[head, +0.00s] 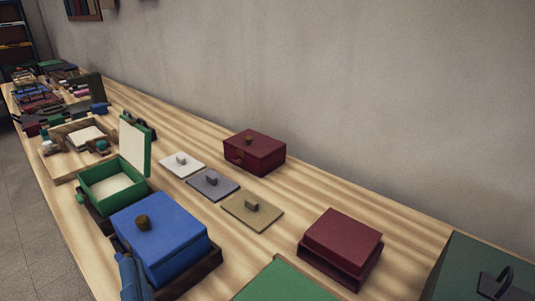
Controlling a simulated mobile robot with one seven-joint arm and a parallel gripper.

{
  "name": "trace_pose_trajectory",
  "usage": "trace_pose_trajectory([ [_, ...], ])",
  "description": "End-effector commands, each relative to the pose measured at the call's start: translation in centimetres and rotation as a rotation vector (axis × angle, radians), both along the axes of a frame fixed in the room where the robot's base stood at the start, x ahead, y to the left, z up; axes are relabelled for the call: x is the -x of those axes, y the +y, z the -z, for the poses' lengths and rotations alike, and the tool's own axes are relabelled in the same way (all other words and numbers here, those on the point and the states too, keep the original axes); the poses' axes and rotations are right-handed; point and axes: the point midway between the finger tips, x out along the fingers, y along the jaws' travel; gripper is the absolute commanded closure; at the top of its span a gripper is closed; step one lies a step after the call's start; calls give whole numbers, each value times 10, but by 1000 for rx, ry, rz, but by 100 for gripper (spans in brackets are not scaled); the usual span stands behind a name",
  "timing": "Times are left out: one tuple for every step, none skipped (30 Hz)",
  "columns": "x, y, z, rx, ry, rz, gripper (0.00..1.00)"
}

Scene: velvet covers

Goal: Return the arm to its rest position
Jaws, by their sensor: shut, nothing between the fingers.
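My arm and gripper do not show in the head view, so their pose cannot be seen. The long wooden table (330,205) runs from the near right to the far left along a wall. On it, a blue box (165,245) with a brown knob stands in a dark tray at the near left. Behind it is an open green box (113,190) with its lid raised and a pale inside. A dark red box (254,152) with a knob stands near the wall, and a second dark red box (342,241) stands nearer on the right.
White (170,168), grey (205,190) and tan (242,217) flat plates with small handles lie mid-table. A green flat surface (280,285) and a dark green box (465,258) with a black handle are cut off at the near edge. Clutter fills the far end. Bare wood shows along the wall.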

Motion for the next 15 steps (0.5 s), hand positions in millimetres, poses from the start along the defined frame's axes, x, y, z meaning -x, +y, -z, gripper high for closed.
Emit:
trace_pose_trajectory([
  [-8, -5, -19, 29, -57, 30, 100],
  [-12, -7, -29, 51, -91, 50, 100],
  [-18, -12, -43, 85, -138, 81, 100],
  [-23, -16, -56, 110, -174, 106, 100],
  [-27, -21, -69, 139, -212, 136, 100],
  [-33, -28, -88, 180, -268, 182, 100],
  [-37, -35, -102, 213, -307, 220, 100],
  [-40, -41, -117, 245, -348, 261, 100],
  [-44, -52, -137, 290, -399, 319, 100],
  [-46, -60, -152, 324, -435, 363, 100],
  [-48, -68, -167, 355, -469, 410, 100],
  [-48, -79, -186, 396, -509, 470, 100],
  [-48, -87, -199, 423, -538, 514, 100],
  [-48, -95, -212, 450, -562, 558, 100],
  [-46, -105, -227, 483, -591, 615, 100],
])
